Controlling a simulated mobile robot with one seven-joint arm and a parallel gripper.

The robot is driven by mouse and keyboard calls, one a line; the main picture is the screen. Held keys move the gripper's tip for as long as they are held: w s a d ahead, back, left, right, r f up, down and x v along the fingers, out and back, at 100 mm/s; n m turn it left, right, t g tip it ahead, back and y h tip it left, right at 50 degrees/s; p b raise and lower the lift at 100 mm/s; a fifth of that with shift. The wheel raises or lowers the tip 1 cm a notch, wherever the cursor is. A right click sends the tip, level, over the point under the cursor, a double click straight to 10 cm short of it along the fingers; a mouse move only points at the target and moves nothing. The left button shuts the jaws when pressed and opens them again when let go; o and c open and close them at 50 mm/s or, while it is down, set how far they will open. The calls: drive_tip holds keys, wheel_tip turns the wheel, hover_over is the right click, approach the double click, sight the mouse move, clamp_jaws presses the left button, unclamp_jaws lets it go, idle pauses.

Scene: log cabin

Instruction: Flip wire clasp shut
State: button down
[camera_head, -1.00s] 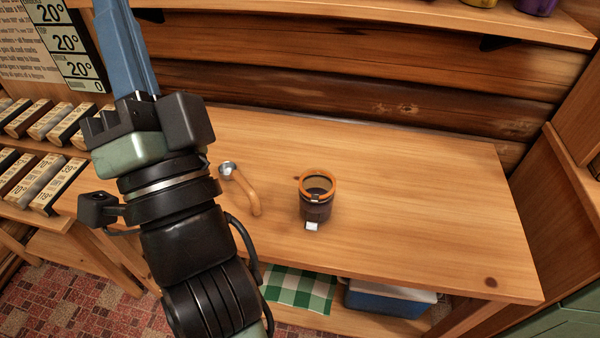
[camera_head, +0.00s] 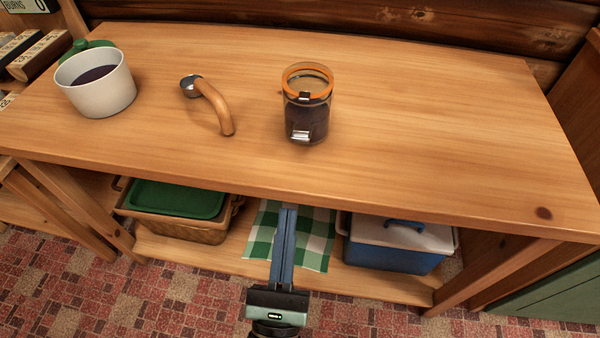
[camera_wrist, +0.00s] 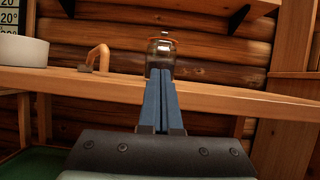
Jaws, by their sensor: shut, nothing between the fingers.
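A glass jar (camera_head: 307,104) with dark contents and an orange ring at its rim stands upright on the wooden table. Its metal wire clasp (camera_head: 301,135) is on the jar's front, facing me, and looks to be hanging low. My gripper (camera_head: 288,208) is shut and empty, in front of the table and below its top, apart from the jar. In the wrist view, the closed blue fingers (camera_wrist: 161,75) overlap the jar (camera_wrist: 161,52) and hide its lower part.
A wooden-handled scoop (camera_head: 214,105) and a white pot (camera_head: 96,84) of dark liquid stand left of the jar. The tabletop right of it is clear. A basket (camera_head: 180,230), checked cloth (camera_head: 312,240) and blue cooler (camera_head: 392,255) are on the lower shelf.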

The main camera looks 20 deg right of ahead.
drive_tip(key=shift+s+d+f+m, duration=0.15)
drive_tip(key=shift+s+f+m, duration=0.15)
drive_tip(key=shift+f, duration=0.2)
approach(303, 128)
drive_tip(key=x, duration=0.2)
drive_tip(key=f+x, duration=0.1)
drive_tip(key=x, duration=0.1)
drive_tip(key=shift+w+d+r+p, duration=0.2)
drive_tip(key=shift+w+p, duration=0.1)
drive_tip(key=shift+w, duration=0.1)
drive_tip(key=shift+r+p, duration=0.2)
drive_tip(key=shift+p, duration=0.2)
drive_tip(key=shift+r+g+p, duration=0.15)
drive_tip(key=shift+g+p, duration=0.15)
drive_tip(key=shift+p, duration=0.45)
